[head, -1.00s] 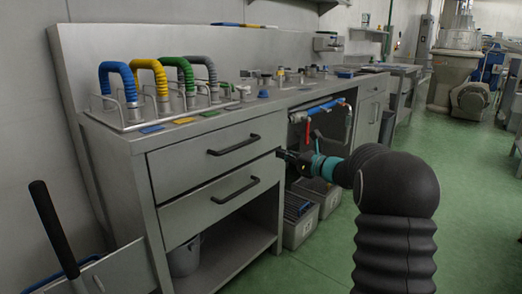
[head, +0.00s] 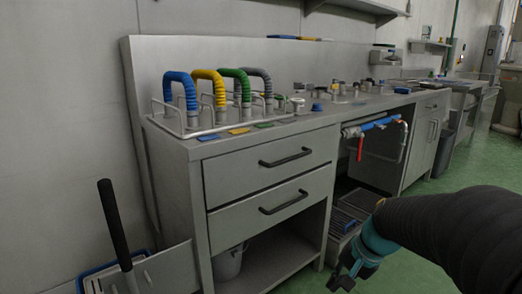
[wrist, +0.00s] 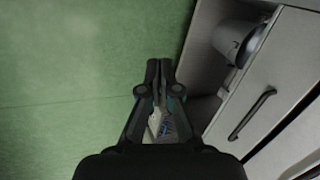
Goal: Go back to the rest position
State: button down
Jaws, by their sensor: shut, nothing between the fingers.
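My gripper (head: 343,278) hangs low in front of the open bay of the steel workbench (head: 262,135), right of its drawers, in the head view. Its fingers are shut and hold nothing. In the wrist view the gripper (wrist: 160,64) points over bare green floor, with the bench's lower shelf and drawers to its right. My dark sleeved arm comes in from the right of the head view. No rest position is marked in the frames.
Blue, yellow, green and grey hoses (head: 206,90) stand in a rack on the bench top. A grey bucket (head: 228,262) sits on the lower shelf and also shows in the wrist view (wrist: 236,42). Crates (head: 348,215) stand under the bench. A black-handled tool (head: 115,225) leans at left. Green floor (wrist: 80,80) is clear.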

jog(key=s+r+n+t+h+p, duration=0.1)
jog(key=s+r+n+h, duration=0.1)
jog(key=s, duration=0.6)
jog(key=s+a+r+n+t+h, duration=0.1)
jog(key=s+r+n+t, duration=0.1)
jog(key=s+r+n, duration=0.3)
jog(key=s, duration=0.3)
jog(key=shift+a+r+h+p, duration=0.25)
jog(key=shift+r+h+p, duration=0.1)
jog(key=shift+h, duration=0.05)
